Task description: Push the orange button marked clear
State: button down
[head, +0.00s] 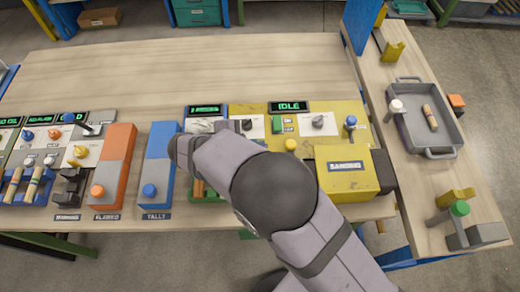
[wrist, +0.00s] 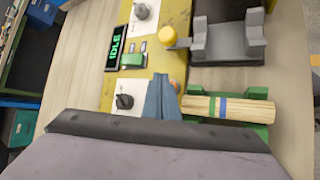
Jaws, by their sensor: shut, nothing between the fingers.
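An orange box with a round orange button (head: 97,190) on its near end stands at the left of the bench in the head view. The label in front of it is too small to read surely. My gripper shows in the wrist view (wrist: 161,80) with its blue-grey fingers together and nothing between them. It is over the bench, right of the orange button and past the blue box, near a green cradle holding a striped wooden piece (wrist: 228,108). In the head view my arm hides its fingertips. The orange button is not in the wrist view.
A blue box with a blue button (head: 149,190) stands between the orange box and my arm. A yellow panel with an IDLE display (head: 289,106) and a yellow button (head: 291,145) lies right. A grey tray (head: 412,128) is far right. The back of the bench is clear.

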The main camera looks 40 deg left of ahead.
notch_tip(320, 180, up, 4)
jog(key=p, duration=0.2)
jog(key=shift+r+p, duration=0.25)
jog(key=shift+p, duration=0.1)
dwell(0.6)
jog(key=w+d+r+m+g+h+p, duration=0.1)
jog(key=w+d+r+m, duration=0.1)
jog(key=d, duration=0.5)
jog(key=w+d+r+m+g+h+p, duration=0.1)
jog(key=w+d+r+m+g, duration=0.1)
jog(key=w+d+m, duration=0.2)
jog(key=w+d+r+m+g+p, duration=0.2)
jog(key=w+d, duration=0.3)
jog(key=d, duration=0.5)
jog(key=shift+d+m+h, duration=0.3)
jog(key=shift+m+h, duration=0.1)
jog(key=shift+m, duration=0.2)
jog(key=s+d+r+m+g+y+p, duration=0.2)
jog(key=d+m, duration=0.6)
jog(key=d, duration=0.4)
jog(key=s+d+r+m+g+y+p, duration=0.2)
jog(key=s+d+m, duration=0.5)
jog(key=d, duration=0.4)
notch_tip(320, 180, up, 2)
jog(key=shift+d+r+m+p, duration=0.15)
jog(key=shift+d+m+p, duration=0.2)
jog(key=shift+m+p, duration=0.25)
